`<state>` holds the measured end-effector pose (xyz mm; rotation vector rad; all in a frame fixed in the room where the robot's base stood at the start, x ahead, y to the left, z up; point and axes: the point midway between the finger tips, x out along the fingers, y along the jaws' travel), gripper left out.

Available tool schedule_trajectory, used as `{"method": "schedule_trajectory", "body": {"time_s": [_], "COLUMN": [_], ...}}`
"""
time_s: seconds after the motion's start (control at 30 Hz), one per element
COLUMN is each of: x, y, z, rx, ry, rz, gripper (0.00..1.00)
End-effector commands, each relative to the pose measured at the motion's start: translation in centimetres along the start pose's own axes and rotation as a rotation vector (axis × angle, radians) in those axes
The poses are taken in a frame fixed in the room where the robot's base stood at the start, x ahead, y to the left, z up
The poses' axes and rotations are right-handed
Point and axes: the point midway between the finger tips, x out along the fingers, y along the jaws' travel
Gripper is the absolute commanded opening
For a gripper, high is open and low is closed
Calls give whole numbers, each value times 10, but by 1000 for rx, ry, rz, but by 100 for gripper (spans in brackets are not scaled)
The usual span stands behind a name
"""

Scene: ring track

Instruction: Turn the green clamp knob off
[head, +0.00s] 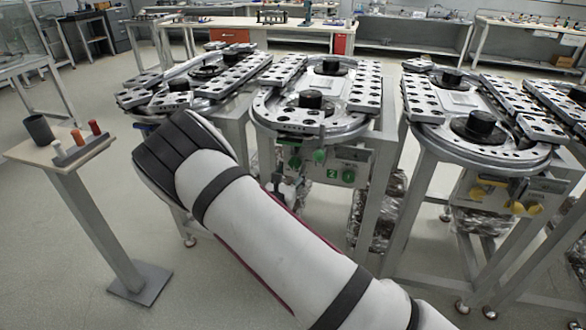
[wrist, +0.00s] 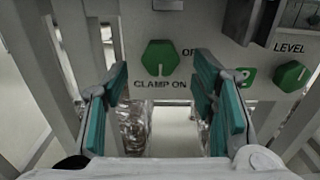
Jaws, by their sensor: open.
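The green clamp knob (wrist: 160,58) is a hexagonal knob on a pale panel, at the upper middle of the wrist view. A light mark at its lower edge points down towards the words CLAMP ON. Lettering to its right is partly covered by my right finger. My gripper (wrist: 162,78) is open and empty, with its teal-padded fingers on either side below the knob. The fingers look apart from the knob, but the exact gap is hard to judge. In the head view several small green parts show on the panel of the middle station; which is the clamp knob is unclear.
A second green knob (wrist: 291,76) marked LEVEL sits right of my fingers, with a green number plate (wrist: 243,76) between. A dark part (wrist: 252,20) juts out above. Metal legs (wrist: 50,80) stand left. A similar station with yellow knobs (head: 518,208) stands to the right.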

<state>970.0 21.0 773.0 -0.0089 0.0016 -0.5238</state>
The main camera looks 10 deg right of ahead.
Motion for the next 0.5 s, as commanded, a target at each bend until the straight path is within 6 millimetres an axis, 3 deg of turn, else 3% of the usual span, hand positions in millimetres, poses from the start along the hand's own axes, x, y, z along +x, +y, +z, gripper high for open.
{"method": "schedule_trajectory", "body": {"time_s": [0.2, 0.5], "x": [26, 34], "y": [0, 0], "z": [-1, 0], "rx": [1, -1], "ry": [1, 0], "rz": [-1, 0], "gripper": [52, 52]}}
